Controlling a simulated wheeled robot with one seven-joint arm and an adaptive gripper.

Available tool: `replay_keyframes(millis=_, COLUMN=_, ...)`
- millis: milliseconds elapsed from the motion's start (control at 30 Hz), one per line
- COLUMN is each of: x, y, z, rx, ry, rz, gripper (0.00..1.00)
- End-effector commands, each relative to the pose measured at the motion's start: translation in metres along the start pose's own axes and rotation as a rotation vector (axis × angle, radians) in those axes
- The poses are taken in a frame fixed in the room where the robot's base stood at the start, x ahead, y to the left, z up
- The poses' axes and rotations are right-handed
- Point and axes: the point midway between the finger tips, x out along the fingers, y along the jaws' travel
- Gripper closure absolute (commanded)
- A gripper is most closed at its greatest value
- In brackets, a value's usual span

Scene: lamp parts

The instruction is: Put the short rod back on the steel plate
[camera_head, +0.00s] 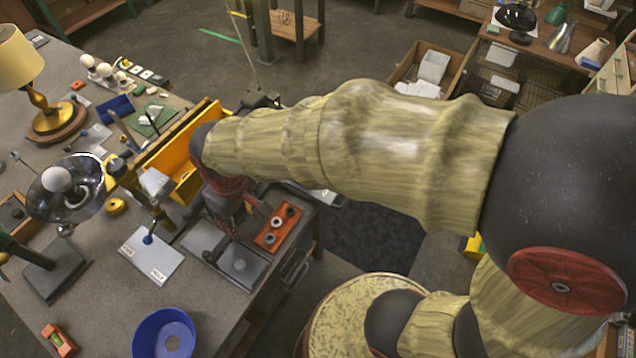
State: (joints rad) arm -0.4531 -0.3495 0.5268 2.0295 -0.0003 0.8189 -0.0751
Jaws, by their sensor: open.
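My gripper (232,218) points down at the right side of the workbench, below the end of my arm. Its jaws are open, partly hidden by the wrist and small in the view. A dark grey steel plate (254,272) with a round grey knob lies just below it, near the bench's right edge. I cannot tell whether the jaws touch anything. I cannot pick out the short rod with certainty. A small blue-ended piece (148,239) stands on a pale labelled plate (164,266) to the left of the gripper.
An orange block with round holes (278,226) lies right of the gripper. A yellow bin (184,183) stands behind it. Bare bench lies between bowl and plates.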

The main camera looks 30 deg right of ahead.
Motion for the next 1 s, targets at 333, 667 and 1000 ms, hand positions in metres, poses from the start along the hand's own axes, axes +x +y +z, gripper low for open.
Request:
replay_keyframes(millis=333, x=-0.141, y=0.098, z=0.111, rx=0.418, ry=0.3, rz=0.113, gripper=0.59)
replay_keyframes(millis=667, x=-0.158, y=0.106, z=0.145, rx=0.513, ry=0.366, rz=0.151, gripper=0.59)
replay_keyframes(millis=1000, x=-0.145, y=0.106, z=0.145, rx=0.51, ry=0.365, rz=0.15, gripper=0.59)
